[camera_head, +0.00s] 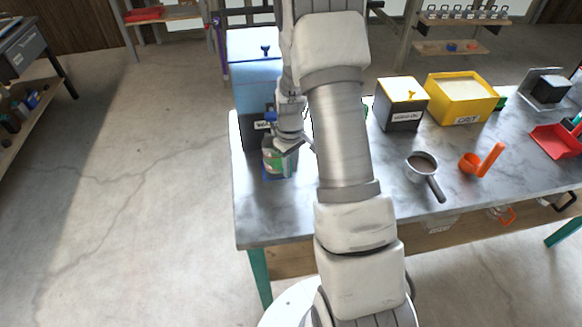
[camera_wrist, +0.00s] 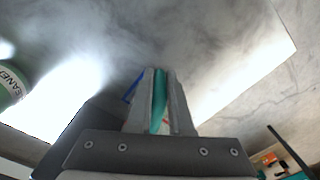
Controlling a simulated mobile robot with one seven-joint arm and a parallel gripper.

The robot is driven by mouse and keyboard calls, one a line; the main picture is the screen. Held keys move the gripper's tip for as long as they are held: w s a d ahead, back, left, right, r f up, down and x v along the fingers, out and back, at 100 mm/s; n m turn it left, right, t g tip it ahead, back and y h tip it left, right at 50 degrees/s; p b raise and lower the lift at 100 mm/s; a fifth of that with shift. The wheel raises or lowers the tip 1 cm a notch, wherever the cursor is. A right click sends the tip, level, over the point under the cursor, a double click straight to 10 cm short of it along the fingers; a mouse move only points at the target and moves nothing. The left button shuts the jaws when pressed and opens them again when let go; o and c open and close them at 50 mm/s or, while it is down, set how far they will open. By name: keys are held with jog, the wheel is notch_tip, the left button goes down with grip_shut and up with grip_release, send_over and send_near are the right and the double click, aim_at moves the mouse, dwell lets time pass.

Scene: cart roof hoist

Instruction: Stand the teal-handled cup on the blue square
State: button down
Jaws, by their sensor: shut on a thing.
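My gripper (camera_head: 292,146) is over the left part of the marble-topped table. In the wrist view, my gripper (camera_wrist: 160,78) is shut on a teal handle (camera_wrist: 160,102), which shows between the two fingers. The body of the cup cannot be made out in the wrist view. A blue edge (camera_wrist: 133,88), likely of the blue square, shows just left of the fingers. Whether the cup touches the square is hidden.
A green labelled container (camera_wrist: 10,86) stands left in the wrist view. A blue box (camera_head: 256,75) is behind my gripper. A black-and-yellow box (camera_head: 402,115), yellow bin (camera_head: 460,112), grey pan (camera_head: 421,172) and orange scoop (camera_head: 470,163) are to the right.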

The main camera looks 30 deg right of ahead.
jog(key=shift+f+b, duration=0.5)
jog(key=shift+f, duration=0.1)
jog(key=c, duration=0.7)
grip_release()
jog(key=shift+c, duration=0.2)
jog(key=shift+r, duration=0.1)
